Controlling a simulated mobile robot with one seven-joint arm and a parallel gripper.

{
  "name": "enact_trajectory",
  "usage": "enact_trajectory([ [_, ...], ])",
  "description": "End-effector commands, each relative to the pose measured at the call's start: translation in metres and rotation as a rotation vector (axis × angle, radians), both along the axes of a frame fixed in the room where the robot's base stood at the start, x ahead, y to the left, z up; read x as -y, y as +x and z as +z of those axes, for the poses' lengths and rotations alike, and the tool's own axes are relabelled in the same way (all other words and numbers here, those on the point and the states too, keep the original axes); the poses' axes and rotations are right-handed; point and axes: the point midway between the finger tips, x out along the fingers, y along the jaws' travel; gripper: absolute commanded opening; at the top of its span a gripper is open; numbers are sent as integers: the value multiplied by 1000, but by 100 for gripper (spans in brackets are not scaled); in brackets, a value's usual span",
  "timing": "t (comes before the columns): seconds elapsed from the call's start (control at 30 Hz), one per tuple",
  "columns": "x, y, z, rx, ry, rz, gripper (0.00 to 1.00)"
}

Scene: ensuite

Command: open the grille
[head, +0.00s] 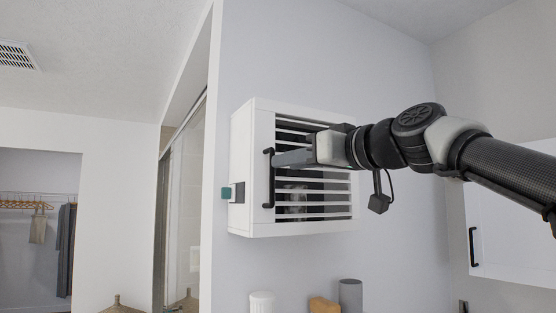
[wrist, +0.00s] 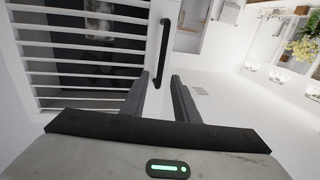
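The grille (head: 316,212) is a white door with horizontal slats on a white wall cabinet (head: 258,108); it looks closed. Its black bar handle (head: 268,190) stands upright on the left edge of the door. My gripper (head: 277,158) reaches in from the right, level with the upper part of the handle. In the wrist view my gripper (wrist: 160,78) is open, its two dark fingers apart, and the handle (wrist: 165,45) shows beyond and between the fingertips. No finger is clearly touching it. Dim objects show behind the slats of the grille (wrist: 80,50).
Below stand a white container (head: 262,302), a tan item (head: 323,305) and a grey cylinder (head: 350,295). Another white cabinet door with a black handle (head: 473,246) is at right.

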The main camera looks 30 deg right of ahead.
Motion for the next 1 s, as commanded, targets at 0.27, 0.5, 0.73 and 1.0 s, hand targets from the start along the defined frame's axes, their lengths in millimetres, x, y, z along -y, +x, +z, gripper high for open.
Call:
enact_trajectory([
  [0.27, -10, 39, 1, 0, 1, 2, 28],
  [0.5, -11, 46, 0, 1, 0, -1, 28],
  [0.73, -11, 46, 0, 1, 0, -1, 16],
  [1.0, -11, 45, 0, 1, 0, 0, 0],
])
